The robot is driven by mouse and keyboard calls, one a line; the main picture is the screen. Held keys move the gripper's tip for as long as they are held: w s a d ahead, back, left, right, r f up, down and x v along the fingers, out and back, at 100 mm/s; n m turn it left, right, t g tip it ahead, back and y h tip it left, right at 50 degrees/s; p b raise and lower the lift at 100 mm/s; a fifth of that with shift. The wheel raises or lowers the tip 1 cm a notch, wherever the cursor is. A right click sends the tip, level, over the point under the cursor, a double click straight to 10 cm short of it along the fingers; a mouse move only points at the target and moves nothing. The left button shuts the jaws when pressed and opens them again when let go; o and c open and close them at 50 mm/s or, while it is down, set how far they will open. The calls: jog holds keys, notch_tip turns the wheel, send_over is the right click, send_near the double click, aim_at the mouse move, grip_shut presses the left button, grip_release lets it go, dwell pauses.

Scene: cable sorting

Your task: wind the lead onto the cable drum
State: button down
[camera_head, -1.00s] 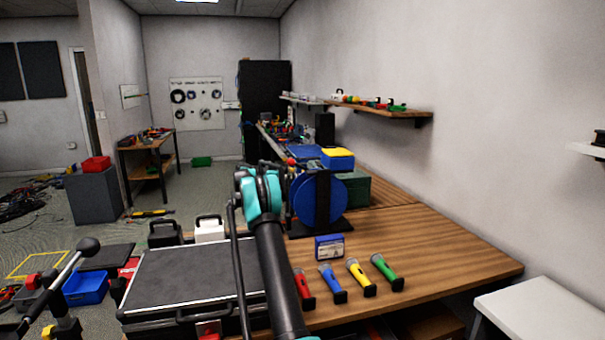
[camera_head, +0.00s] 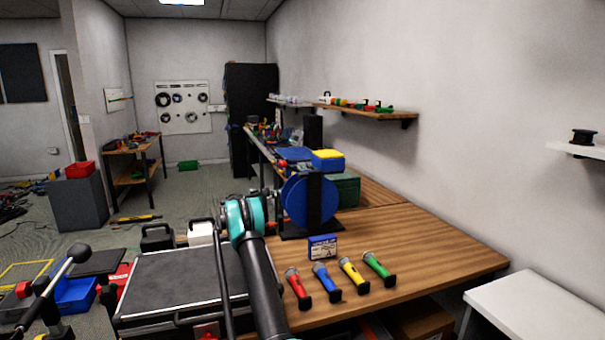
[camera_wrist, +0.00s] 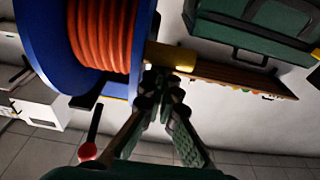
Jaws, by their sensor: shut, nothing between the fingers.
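The cable drum (camera_head: 309,203) has blue flanges and a black stand and is upright on the wooden bench. In the wrist view its blue flange (camera_wrist: 45,55) and the orange lead (camera_wrist: 103,38) wound in several turns fill the upper left. My gripper (camera_wrist: 165,80) is shut and empty, its fingertips just beside the drum, close to a brass-coloured bar (camera_wrist: 170,57). I cannot tell whether they touch it. A red ball knob (camera_wrist: 88,151) on a dark rod shows at lower left. The lead's free end is not visible.
A flat black case (camera_head: 185,285) lies to the left. The bench's right part (camera_head: 430,240) is clear.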

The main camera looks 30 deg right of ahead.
jog(key=shift+a+f, duration=0.15)
jog(key=shift+f, duration=0.45)
jog(key=shift+r, duration=0.1)
notch_tip(320, 180, up, 11)
dwell(0.4)
jog(key=shift+s, duration=0.15)
